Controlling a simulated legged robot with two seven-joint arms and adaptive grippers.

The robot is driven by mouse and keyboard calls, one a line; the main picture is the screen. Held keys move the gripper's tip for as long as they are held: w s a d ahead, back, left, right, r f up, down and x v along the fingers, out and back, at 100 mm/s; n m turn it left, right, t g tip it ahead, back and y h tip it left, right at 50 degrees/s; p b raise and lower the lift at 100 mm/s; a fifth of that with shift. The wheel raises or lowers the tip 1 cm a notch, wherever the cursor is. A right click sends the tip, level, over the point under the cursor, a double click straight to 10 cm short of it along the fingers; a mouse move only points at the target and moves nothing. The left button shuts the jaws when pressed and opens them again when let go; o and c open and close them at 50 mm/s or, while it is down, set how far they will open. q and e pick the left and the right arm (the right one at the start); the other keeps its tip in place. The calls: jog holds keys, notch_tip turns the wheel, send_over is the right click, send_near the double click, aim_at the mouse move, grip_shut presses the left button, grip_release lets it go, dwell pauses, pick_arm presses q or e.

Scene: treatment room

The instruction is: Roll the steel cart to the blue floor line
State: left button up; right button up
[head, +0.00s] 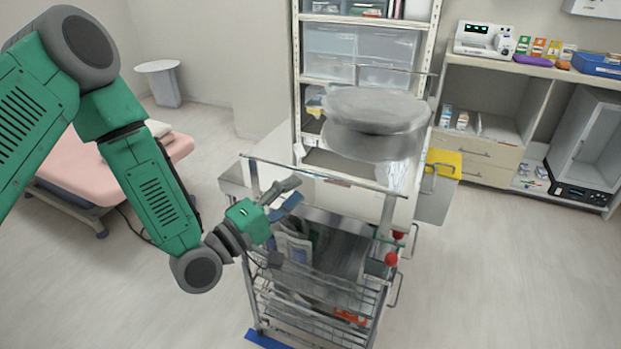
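The steel cart (318,276) stands in the middle of the head view, with a top rail, wire baskets and red knobs on its right posts. Papers or packets lie inside it. A short piece of the blue floor line (266,341) shows at the foot of the cart's left near post; the cart hides any further part. My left gripper (290,196) is at the cart's left side, just below the top rail, with its fingers spread and nothing seen between them. I cannot tell whether it touches the cart. My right gripper is not in view.
A grey round drum-like thing (375,122) shows above the cart's far right. A pink treatment bed (66,172) stands at the left, a shelf rack (297,60) behind and a cabinet (484,150) at the right. Floor (500,270) is clear at the right.

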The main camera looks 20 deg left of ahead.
pick_arm(q)
jog(key=v, duration=0.5)
jog(key=shift+s+d+f, duration=0.1)
jog(key=shift+s, duration=0.1)
jog(key=s+d+f+m+g+y, duration=0.15)
jog(key=s+f+m+g, duration=0.3)
jog(key=f, duration=0.45)
jog(key=s+d+f+m+g+y, duration=0.1)
jog(key=s+f+m+g+y, duration=0.25)
jog(key=f, duration=0.55)
jog(key=s+a+f+m+g+y, duration=0.1)
jog(key=s+a+f+m+g, duration=0.1)
jog(key=s, duration=0.6)
jog(key=s+a+f+m+g+y, duration=0.2)
jog(key=s+a+f+g, duration=0.2)
jog(key=s+g, duration=0.3)
jog(key=shift+s+f+m+g, duration=0.3)
jog(key=shift+s+f+m, duration=0.1)
jog(key=shift+s+f, duration=0.45)
jog(key=shift+w, duration=0.1)
